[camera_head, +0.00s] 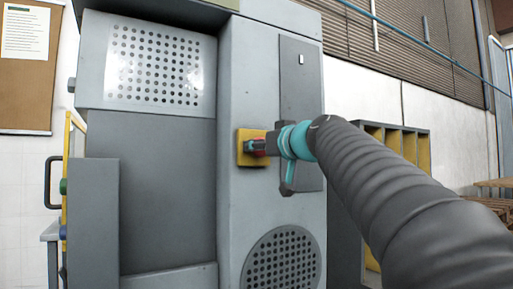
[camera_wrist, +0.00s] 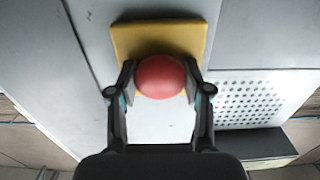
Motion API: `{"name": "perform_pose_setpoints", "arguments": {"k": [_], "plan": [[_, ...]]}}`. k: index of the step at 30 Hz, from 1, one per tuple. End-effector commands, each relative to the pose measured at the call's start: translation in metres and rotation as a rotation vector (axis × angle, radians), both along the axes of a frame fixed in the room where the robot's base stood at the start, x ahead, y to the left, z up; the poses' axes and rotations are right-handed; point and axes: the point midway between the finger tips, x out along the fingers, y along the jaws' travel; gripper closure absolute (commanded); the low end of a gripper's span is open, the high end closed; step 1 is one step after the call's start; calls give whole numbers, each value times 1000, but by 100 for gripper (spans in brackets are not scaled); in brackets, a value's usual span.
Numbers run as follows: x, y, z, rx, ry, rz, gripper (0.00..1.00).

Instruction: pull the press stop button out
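The press stop button is a round red mushroom head (camera_wrist: 161,77) on a yellow square plate (camera_wrist: 160,38), in the middle of the wrist view.
The grey machine (camera_head: 168,190) has perforated panels above left and below the button. A cork board (camera_head: 27,75) hangs at the far left. A shelf with yellow compartments (camera_head: 409,147) stands to the right, behind my arm. The machine's front around the plate is mostly flat and clear.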

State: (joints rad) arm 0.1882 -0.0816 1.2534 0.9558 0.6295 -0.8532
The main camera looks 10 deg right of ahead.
Motion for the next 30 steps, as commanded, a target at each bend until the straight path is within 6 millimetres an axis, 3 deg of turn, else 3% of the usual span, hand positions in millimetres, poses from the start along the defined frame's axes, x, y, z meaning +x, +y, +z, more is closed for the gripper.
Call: {"name": "perform_pose_setpoints", "arguments": {"k": [20, 21, 23, 30], "plan": [[-11, -4, -4, 1, 8, 2, 100], [-11, -4, -4, 1, 8, 2, 41], [-11, -4, -3, 0, 6, 2, 26], [-12, -4, -2, 1, 3, 2, 25]]}}
